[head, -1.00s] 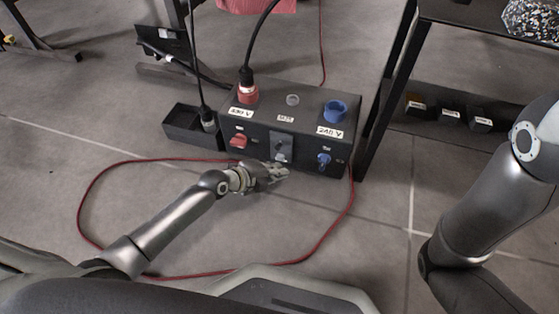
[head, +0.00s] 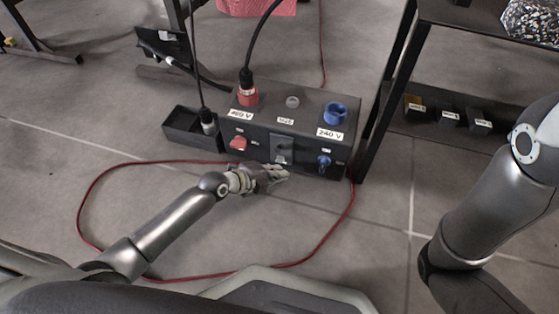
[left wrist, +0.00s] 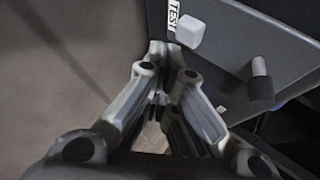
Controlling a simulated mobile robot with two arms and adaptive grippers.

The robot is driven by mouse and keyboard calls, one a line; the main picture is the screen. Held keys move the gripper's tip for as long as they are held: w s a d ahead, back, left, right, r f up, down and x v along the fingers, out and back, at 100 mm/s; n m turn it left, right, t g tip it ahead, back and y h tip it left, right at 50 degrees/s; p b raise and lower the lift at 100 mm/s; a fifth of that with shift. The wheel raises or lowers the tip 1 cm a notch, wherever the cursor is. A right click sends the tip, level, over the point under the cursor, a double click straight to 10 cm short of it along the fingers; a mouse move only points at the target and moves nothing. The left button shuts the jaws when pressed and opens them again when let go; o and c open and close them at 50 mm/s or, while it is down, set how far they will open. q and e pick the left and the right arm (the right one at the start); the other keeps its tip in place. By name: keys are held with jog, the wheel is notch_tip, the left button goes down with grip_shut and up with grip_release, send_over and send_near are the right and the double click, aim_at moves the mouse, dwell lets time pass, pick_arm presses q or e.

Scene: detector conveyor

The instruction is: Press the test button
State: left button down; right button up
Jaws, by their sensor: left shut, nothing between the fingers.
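The test button is a pale square block (left wrist: 189,31) beside a TEST label (left wrist: 173,16) on the dark panel in the left wrist view. The black power box (head: 304,168) stands on the floor in the head view. Its grey centre plate (head: 282,148) is just above my left gripper (head: 284,175); the button itself is hard to make out there. My left gripper (left wrist: 166,52) is shut and empty, its tips close to the button's lower left. I cannot tell whether they touch the panel. My right gripper is out of view; only my right arm shows.
The box has a red socket (head: 247,96) with a plug in it, a blue socket (head: 336,113), a red knob (head: 238,143) and a blue knob (head: 324,162). A dark lidless bin (head: 182,128) stands left of it. A red cable (head: 86,198) loops around my left arm on the floor.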

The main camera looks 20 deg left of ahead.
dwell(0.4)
pick_arm(q)
jog(key=shift+w+b, duration=0.3)
jog(key=shift+w, duration=0.1)
jog(key=shift+w+b, duration=0.4)
jog(key=shift+w, duration=0.1)
dwell(0.6)
dwell(0.4)
jog(key=shift+s+p, duration=0.5)
jog(key=shift+s, duration=0.4)
jog(key=shift+s+r+p, duration=0.1)
jog(key=shift+s+p, duration=0.8)
jog(key=shift+s, duration=0.6)
jog(key=shift+s+a+p, duration=0.1)
jog(key=shift+s+p, duration=0.35)
jog(key=shift+s, duration=0.6)
